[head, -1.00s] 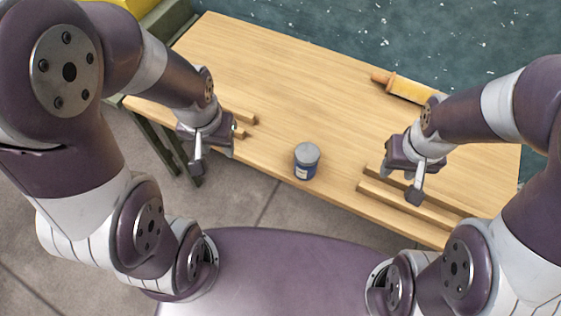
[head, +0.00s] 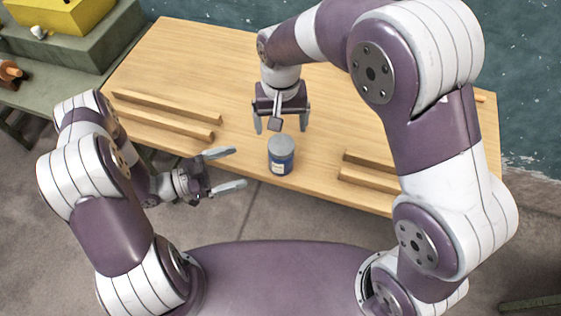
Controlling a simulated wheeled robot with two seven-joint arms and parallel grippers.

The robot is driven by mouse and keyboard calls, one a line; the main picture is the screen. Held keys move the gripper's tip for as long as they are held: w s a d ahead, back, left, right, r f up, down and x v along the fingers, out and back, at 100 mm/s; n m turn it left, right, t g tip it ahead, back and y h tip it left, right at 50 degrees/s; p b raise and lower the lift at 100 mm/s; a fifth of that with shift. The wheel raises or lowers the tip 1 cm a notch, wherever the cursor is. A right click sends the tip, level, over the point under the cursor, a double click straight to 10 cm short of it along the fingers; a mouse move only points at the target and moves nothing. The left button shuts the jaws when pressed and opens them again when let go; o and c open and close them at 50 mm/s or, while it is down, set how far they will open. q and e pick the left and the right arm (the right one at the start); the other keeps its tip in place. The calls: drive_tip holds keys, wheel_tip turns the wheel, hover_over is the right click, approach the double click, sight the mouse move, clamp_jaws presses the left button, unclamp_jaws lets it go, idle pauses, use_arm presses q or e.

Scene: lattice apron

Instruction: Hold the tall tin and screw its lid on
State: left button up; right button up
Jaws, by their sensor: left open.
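The tall tin (head: 281,167) is blue with a pale label and stands upright near the table's front edge. Its grey lid (head: 281,143) sits on top; I cannot tell how tightly. My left gripper (head: 240,167) is open and empty, just left of the tin, with its fingers pointing towards it. It does not touch the tin. My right gripper (head: 281,126) is just behind the tin in the picture, pointing down with its fingers spread apart. It appears empty.
Wooden strips lie on the table (head: 190,60) at the left (head: 170,107) and at the right (head: 368,180) of the tin. A green bench with a yellow box (head: 60,15) stands at the back left. The table's back left area is clear.

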sight(279, 153)
drive_tip(key=shift+w+f, duration=0.1)
drive_tip(key=shift+w, duration=0.2)
drive_tip(key=shift+s, duration=0.1)
use_arm(q)
drive_tip(key=x, duration=1.3)
drive_tip(key=shift+r, duration=0.2)
